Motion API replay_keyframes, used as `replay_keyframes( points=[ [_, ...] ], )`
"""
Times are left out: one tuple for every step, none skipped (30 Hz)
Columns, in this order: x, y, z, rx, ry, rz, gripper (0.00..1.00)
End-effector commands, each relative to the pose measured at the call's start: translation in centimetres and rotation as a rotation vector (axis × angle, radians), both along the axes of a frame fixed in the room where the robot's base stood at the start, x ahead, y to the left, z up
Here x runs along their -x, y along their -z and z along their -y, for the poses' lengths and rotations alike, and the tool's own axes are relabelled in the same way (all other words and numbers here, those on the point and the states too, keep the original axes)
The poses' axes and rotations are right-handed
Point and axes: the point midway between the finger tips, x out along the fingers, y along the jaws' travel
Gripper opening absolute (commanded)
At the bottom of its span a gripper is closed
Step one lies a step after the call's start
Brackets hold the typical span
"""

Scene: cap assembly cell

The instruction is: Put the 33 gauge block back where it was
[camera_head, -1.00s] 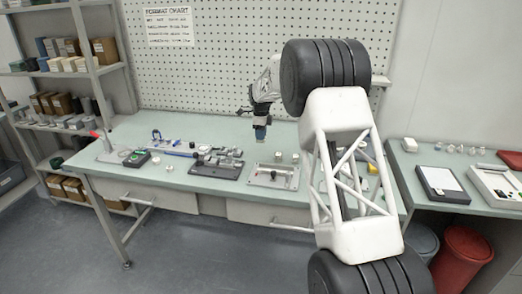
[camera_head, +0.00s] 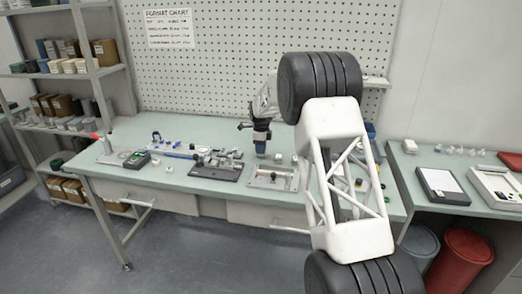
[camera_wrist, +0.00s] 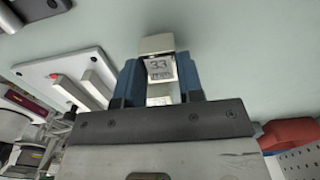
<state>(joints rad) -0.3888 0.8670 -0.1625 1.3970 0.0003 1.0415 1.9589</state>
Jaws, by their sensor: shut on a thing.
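My gripper (camera_wrist: 160,88) has blue fingers and is shut on the 33 gauge block (camera_wrist: 158,68), a small pale metal block marked "33". The block sticks out beyond the fingertips. In the head view my gripper (camera_head: 260,143) is over the bench's rear middle, behind the silver fixture plate (camera_head: 262,184). The block is too small there to tell apart from the fingers. I cannot tell how high it is above the bench.
The wrist view shows a pale plate (camera_wrist: 40,70) with two upright light bars and a red-tipped part at the left, and a grey block (camera_wrist: 38,8) at top left. A dark fixture (camera_head: 215,170) stands left of the silver plate. Green bench top (camera_head: 200,128) behind is clear.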

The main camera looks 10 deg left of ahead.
Motion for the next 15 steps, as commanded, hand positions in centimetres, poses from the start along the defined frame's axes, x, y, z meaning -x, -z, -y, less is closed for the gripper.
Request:
replay_keyframes(
  points=[
    [-0.01, 0.43, -0.01, 0.000, 0.000, 0.000, 0.07],
    [-0.02, 0.63, -0.01, 0.000, 0.000, 0.001, 0.07],
    [-0.02, 0.80, -0.01, 0.000, 0.000, 0.001, 0.07],
    [-0.03, 0.87, -0.01, -0.001, 0.000, 0.001, 0.07],
    [-0.03, 0.90, -0.01, -0.001, 0.000, 0.001, 0.07],
    [-0.03, 0.89, -0.01, -0.001, 0.000, 0.002, 0.07],
    [-0.03, 0.88, -0.01, -0.001, 0.000, 0.002, 0.07],
    [-0.04, 0.88, -0.01, -0.001, 0.000, 0.002, 0.07],
    [-0.03, 0.88, -0.01, -0.001, 0.000, 0.002, 0.07],
    [-0.03, 0.87, -0.01, -0.001, 0.000, 0.002, 0.07],
    [-0.03, 0.88, -0.01, -0.001, 0.000, 0.002, 0.07],
    [-0.03, 0.89, -0.01, -0.001, 0.000, 0.001, 0.07],
    [-0.03, 0.91, -0.01, -0.001, 0.000, 0.001, 0.07],
    [-0.02, 0.97, -0.01, -0.001, 0.000, 0.001, 0.07],
    [-0.02, 1.05, -0.01, 0.000, 0.000, 0.001, 0.07]
  ],
)
